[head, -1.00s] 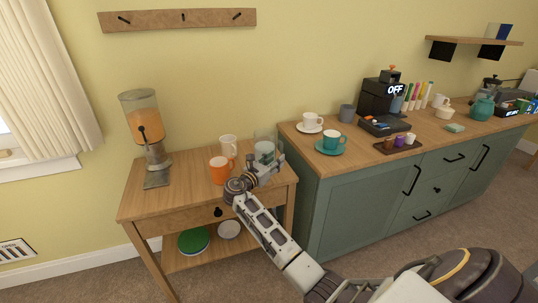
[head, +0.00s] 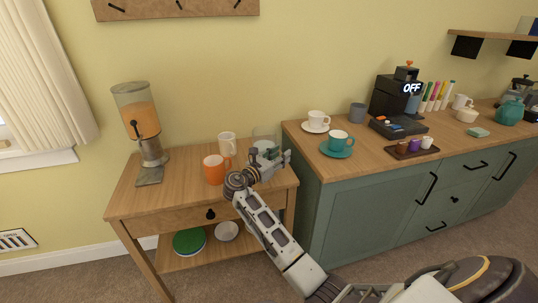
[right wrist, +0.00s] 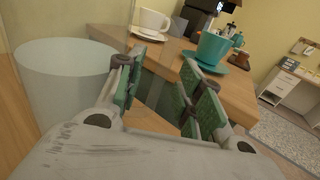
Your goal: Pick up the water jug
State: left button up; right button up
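The water jug (head: 264,139) is a clear glass vessel at the back right of the small wooden side table (head: 150,200). In the head view my right gripper (head: 276,161) is in front of it and hides its lower part. In the right wrist view the jug (right wrist: 68,95) stands large at the left, with pale bluish water inside. There the right gripper (right wrist: 163,92) has its two green-padded fingers apart with nothing between them, and the jug is outside them, to the left. I cannot tell whether they touch. My left gripper is not in view.
A juice dispenser (head: 138,125) is at the table's left. The green cabinet (head: 375,200) at the right carries cups and a coffee machine (head: 397,105).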

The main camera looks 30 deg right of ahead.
jog(key=shift+a, duration=0.1)
dwell(0.3)
grip_shut()
jog(key=shift+r, duration=0.15)
dwell(0.4)
